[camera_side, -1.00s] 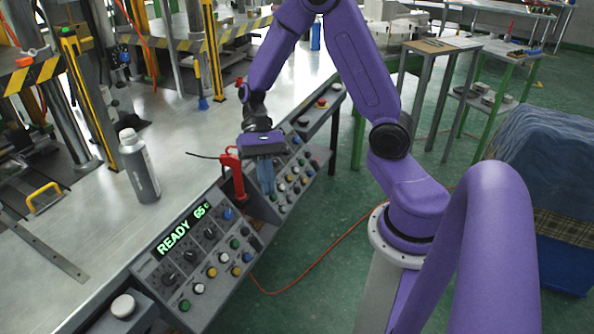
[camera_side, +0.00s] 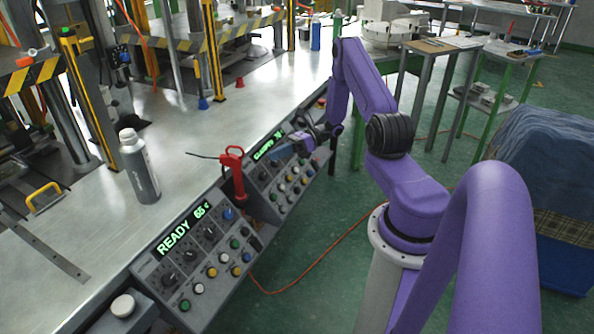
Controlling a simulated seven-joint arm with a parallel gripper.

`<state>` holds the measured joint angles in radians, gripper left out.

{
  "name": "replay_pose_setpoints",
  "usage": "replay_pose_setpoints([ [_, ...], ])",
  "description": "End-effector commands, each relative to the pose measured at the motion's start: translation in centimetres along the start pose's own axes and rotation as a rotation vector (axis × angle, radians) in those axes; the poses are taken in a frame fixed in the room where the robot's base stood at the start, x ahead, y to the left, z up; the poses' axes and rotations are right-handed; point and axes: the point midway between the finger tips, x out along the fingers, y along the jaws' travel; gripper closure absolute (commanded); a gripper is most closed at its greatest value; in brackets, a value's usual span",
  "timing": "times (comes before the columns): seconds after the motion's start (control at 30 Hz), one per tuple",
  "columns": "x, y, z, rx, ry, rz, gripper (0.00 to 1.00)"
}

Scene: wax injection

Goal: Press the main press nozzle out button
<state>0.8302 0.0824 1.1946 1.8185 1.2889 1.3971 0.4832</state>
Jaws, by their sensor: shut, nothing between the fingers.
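Two grey control panels with coloured buttons line the bench's front edge. The near panel (camera_side: 205,285) has a green display reading "READY 65 c" and several knobs and buttons. The far panel (camera_side: 258,200) has a lit green display, partly readable, and rows of buttons. My gripper (camera_side: 279,153) is shut and empty, over the upper part of the far panel just below its display, partly covering that area. I cannot tell whether it touches the panel. Button labels are too small to read, so I cannot tell which button is the nozzle out one.
A red-handled tool (camera_side: 234,172) stands between the panels. A grey bottle (camera_side: 140,168) stands on the metal bench (camera_side: 95,235). A round white button (camera_side: 123,306) sits at the near corner. Press columns stand behind. An orange cable (camera_side: 315,262) lies on the green floor.

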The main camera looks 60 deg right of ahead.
Motion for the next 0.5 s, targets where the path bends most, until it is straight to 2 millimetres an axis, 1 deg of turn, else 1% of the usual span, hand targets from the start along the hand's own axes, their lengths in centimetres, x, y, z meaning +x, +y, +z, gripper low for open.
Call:
replay_pose_setpoints([
  [0.03,-1.4,-1.1,-1.0,0.051,-0.048,-0.066,1.00],
  [0.1,-3.4,-2.5,-2.1,0.113,-0.114,-0.151,1.00],
  [0.23,-7.1,-4.6,-4.4,0.221,-0.243,-0.309,1.00],
  [0.4,-11.7,-6.1,-7.7,0.336,-0.401,-0.490,1.00],
  [0.5,-13.7,-6.5,-9.2,0.381,-0.471,-0.568,1.00],
])
